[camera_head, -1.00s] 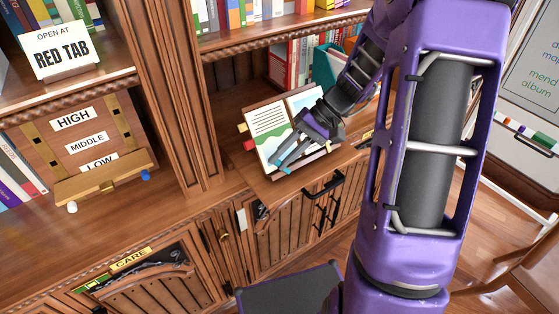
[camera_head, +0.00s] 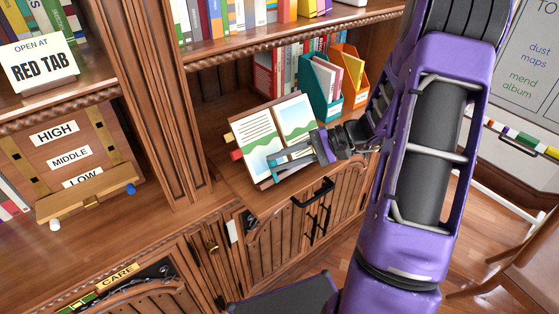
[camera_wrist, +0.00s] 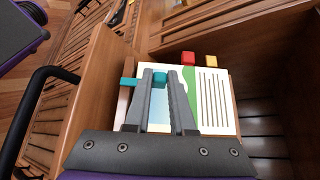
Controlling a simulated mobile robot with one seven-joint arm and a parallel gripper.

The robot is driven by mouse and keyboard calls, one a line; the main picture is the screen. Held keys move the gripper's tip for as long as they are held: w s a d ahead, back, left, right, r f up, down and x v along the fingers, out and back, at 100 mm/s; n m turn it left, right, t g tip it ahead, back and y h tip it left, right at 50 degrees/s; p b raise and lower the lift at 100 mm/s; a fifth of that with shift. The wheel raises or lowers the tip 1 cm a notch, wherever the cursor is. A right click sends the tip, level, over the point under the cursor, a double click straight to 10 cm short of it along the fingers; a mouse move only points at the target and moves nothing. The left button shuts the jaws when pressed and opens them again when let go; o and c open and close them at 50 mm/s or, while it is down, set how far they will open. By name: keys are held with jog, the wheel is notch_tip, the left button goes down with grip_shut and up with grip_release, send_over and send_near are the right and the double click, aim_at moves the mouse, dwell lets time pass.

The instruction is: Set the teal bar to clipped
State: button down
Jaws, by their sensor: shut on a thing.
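An open book (camera_head: 253,133) rests tilted on a wooden stand in the cabinet recess. Text and a green shape are on its left page and a landscape on its right page (camera_head: 295,117). My gripper (camera_head: 272,168) reaches from the right over the lower part of the book. In the wrist view, my gripper (camera_wrist: 160,82) is shut on the teal bar (camera_wrist: 159,77), which shows between the fingertips. A teal end (camera_wrist: 129,82) sticks out left of the fingers. The fingers hide the rest, and I cannot tell whether the bar is clipped over the pages.
A red tab (camera_wrist: 188,58) and a yellow tab (camera_wrist: 211,61) stick out from the book's edge. Teal (camera_head: 320,88) and orange (camera_head: 349,78) file holders stand behind it. A black handle (camera_head: 314,192) is in front.

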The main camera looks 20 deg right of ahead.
dwell(0.4)
jog(key=c, duration=0.8)
grip_release()
jog(key=shift+o, duration=0.2)
jog(key=v, duration=1.7)
jog(key=shift+d+p, duration=0.25)
jog(key=shift+p, duration=0.1)
